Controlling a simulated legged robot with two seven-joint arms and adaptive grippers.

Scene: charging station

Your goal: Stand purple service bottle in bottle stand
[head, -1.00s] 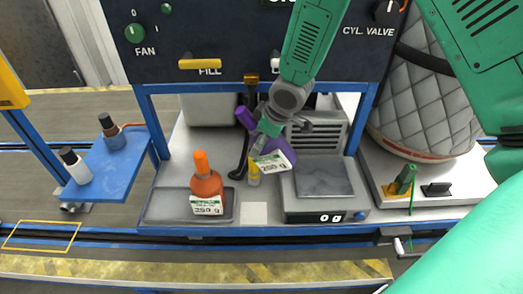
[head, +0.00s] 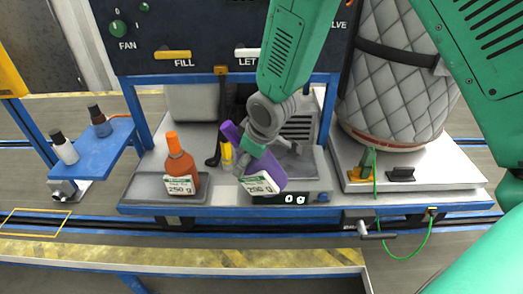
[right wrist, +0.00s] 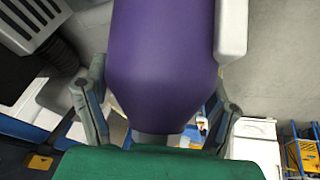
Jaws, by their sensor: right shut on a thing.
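The purple service bottle (head: 268,168) is tilted in the head view, its neck to the upper left and its white "250 g" label to the lower right. My right gripper (head: 262,148) is shut on it and holds it in front of the scale. In the right wrist view the purple body (right wrist: 163,60) fills the middle, between the fingers. An orange bottle (head: 180,165) stands upright in a grey tray (head: 140,188). I cannot tell which part is the bottle stand. My left gripper is not in view.
The scale (head: 310,197) is behind and right of the purple bottle. A blue side shelf (head: 90,155) holds two small bottles. A quilted tank (head: 395,90) stands at right. A dark control panel (head: 200,30) overhangs the deck.

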